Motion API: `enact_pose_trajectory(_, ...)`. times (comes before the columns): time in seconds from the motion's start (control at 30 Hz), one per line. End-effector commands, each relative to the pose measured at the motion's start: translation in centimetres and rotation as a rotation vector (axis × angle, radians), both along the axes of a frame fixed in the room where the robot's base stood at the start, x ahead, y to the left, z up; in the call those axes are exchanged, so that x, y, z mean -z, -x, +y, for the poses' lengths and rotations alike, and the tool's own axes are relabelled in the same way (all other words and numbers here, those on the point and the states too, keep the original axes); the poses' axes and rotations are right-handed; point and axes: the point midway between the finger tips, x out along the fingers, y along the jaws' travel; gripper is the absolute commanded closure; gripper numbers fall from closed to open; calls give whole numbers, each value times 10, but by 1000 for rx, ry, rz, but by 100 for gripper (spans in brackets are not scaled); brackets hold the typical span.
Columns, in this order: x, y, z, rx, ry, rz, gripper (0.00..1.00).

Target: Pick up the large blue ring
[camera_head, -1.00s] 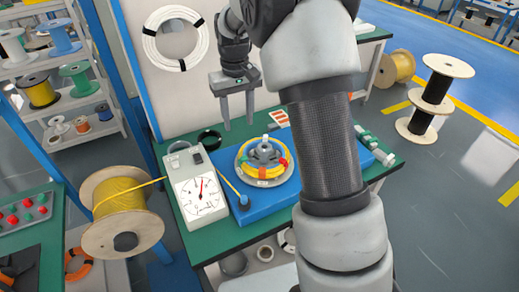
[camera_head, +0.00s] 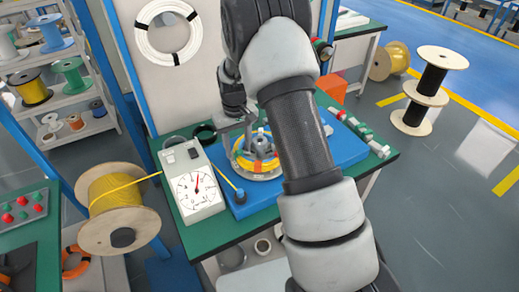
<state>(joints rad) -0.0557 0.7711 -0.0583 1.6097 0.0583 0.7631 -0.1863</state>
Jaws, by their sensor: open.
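I cannot make out a large blue ring in this view. A round fixture wound with yellow cable (camera_head: 243,163) sits on a blue base plate (camera_head: 345,150) on the green bench. My gripper (camera_head: 239,147) is low over the left back part of this fixture, with its fingers pointing down and apart. I see nothing held between them, and whether they touch the fixture is not clear. My arm hides the right side of the fixture and part of the base plate.
A white dial gauge box (camera_head: 196,189) stands left of the base plate. A black ring (camera_head: 204,133) lies behind it. A yellow cable reel (camera_head: 117,208) is at the left. A white coil (camera_head: 144,38) hangs on the back panel.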

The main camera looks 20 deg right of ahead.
Motion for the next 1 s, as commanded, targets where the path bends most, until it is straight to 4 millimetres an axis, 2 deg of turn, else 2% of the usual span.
enact_pose_trajectory(0.1, 18, 0, -1, -1, 0, 2, 55)
enact_pose_trajectory(0.2, 26, -1, -1, -1, 0, 0, 55)
enact_pose_trajectory(0.43, 27, -1, -1, -1, 0, -1, 55)
enact_pose_trajectory(0.47, 27, -1, -1, 0, 0, -1, 57)
enact_pose_trajectory(0.7, 27, -1, -1, 0, 0, -1, 98)
enact_pose_trajectory(0.73, 27, -1, -1, 0, 0, -1, 100)
enact_pose_trajectory(1.0, 25, -2, -1, 0, 1, -3, 100)
